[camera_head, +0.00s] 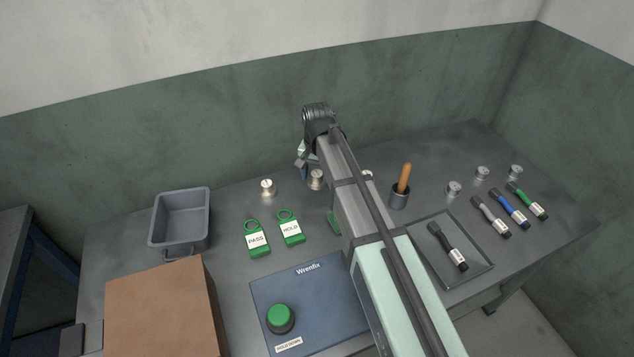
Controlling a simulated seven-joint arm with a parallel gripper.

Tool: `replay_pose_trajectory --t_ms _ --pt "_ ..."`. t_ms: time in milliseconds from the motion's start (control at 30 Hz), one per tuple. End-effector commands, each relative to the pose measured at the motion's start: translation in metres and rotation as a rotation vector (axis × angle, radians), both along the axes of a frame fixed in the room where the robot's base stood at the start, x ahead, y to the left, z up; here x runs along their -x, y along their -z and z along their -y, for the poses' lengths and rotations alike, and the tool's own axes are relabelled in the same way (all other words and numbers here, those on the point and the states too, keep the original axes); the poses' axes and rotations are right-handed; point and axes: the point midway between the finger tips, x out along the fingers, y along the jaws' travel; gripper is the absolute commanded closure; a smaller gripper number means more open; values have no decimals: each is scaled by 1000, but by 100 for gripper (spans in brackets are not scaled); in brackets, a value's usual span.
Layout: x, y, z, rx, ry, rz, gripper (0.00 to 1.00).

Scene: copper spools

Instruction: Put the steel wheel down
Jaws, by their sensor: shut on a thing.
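My arm reaches from the lower right over the table, and my gripper (303,168) is at its far end, low near the back of the table. The gripper is small and partly covered by the arm; it is shut on the steel wheel, but its grip is not clear in this view. A silvery wheel (317,179) shows just right of the gripper; I cannot tell whether it is the held one. Another silvery wheel (267,187) stands on the table to the left. One more (368,175) is partly hidden behind my arm.
Several silvery wheels (482,172) stand at the right. A grey bin (152,238), cardboard box (155,310), PASS tag (257,240), HOLD tag (290,228) and blue Wrenfix board (335,290) lie left. A cup (398,199) with a wooden handle and a tray (478,279) are right.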

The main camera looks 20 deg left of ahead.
Motion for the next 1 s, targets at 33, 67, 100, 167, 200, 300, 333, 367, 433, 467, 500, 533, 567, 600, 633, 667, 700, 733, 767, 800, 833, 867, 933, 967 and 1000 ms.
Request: replay_pose_trajectory --t_ms 33,67,100,167,200,300,333,367,433,467,500,533,567,600,633,667,700,733,767,800,833,867,933,967,1000 --pt "0 -10 0 -2 0 2 67" --pt "-1 -15 0 -1 0 2 67" --pt "-1 -20 0 -1 0 1 67" --pt "-1 -29 0 -1 0 2 67" --pt "0 -34 0 -1 0 2 67" --pt "0 -44 0 -1 0 1 67" --pt "0 -46 0 -1 0 1 67" --pt "0 -49 0 -1 0 1 67" --pt "0 -52 0 -1 0 1 67" --pt "-1 -54 0 -1 1 0 67" --pt "-1 -55 1 0 2 0 67" --pt "-2 -55 3 0 5 0 67" --pt "-4 -56 5 0 8 0 67" --pt "-7 -56 9 0 15 0 67" --pt "-10 -56 13 0 22 0 67" --pt "-13 -56 17 0 29 0 67" --pt "-18 -55 24 0 42 0 67" --pt "-23 -55 31 0 53 0 67" --pt "-28 -55 38 0 65 -1 67" --pt "-36 -55 48 0 82 -1 67" --pt "-42 -55 57 1 96 -1 67" --pt "-48 -55 65 1 110 -1 67" --pt "-62 -55 85 1 144 -2 67" --pt "-69 -55 93 1 158 -2 67" --pt "-77 -55 104 1 177 -2 67"
